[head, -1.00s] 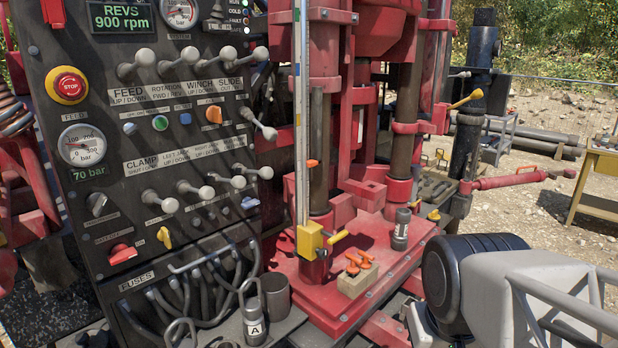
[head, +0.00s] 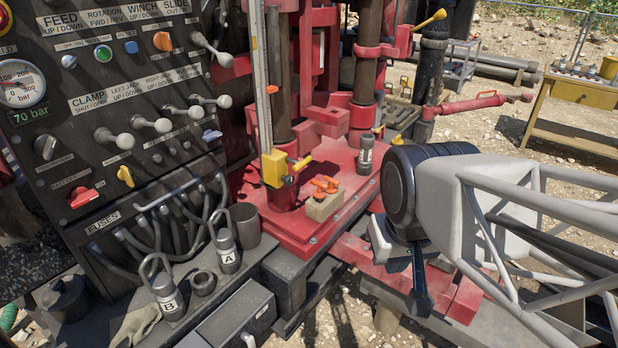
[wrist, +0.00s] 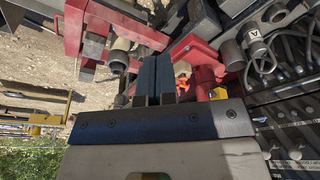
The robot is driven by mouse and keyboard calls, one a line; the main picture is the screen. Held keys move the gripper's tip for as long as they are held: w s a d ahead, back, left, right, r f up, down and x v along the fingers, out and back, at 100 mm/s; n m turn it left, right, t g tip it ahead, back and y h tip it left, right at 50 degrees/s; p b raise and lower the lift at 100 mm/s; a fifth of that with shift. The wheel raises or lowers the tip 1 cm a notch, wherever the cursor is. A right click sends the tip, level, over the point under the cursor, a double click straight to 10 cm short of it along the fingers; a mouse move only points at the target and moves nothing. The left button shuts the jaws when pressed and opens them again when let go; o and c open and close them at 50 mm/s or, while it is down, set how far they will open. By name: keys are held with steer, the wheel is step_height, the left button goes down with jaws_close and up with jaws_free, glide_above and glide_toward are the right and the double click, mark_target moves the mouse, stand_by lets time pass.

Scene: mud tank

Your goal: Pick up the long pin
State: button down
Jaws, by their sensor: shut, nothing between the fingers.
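Orange-handled pins (head: 325,184) stand in a small pale block (head: 323,206) on the red base plate (head: 297,236) in the head view. Their shafts are hidden in the block, so I cannot tell which pin is long. My gripper (head: 424,304) points down to the right of the block, apart from it and empty. In the wrist view my gripper (wrist: 152,60) shows its two dark fingers together. Some orange (wrist: 181,72) of the pins shows just right of the fingers, partly covered by them.
A lever panel (head: 110,110) stands on the left. A yellow clamp on a rail (head: 274,168) rises behind the block. A dark cylinder (head: 365,155) stands on the plate behind it. Canisters A (head: 227,250) and B (head: 168,298) and an open cup (head: 245,224) are at the front left.

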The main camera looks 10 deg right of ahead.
stand_by(0.4)
steer(key=c, duration=1)
jaws_free()
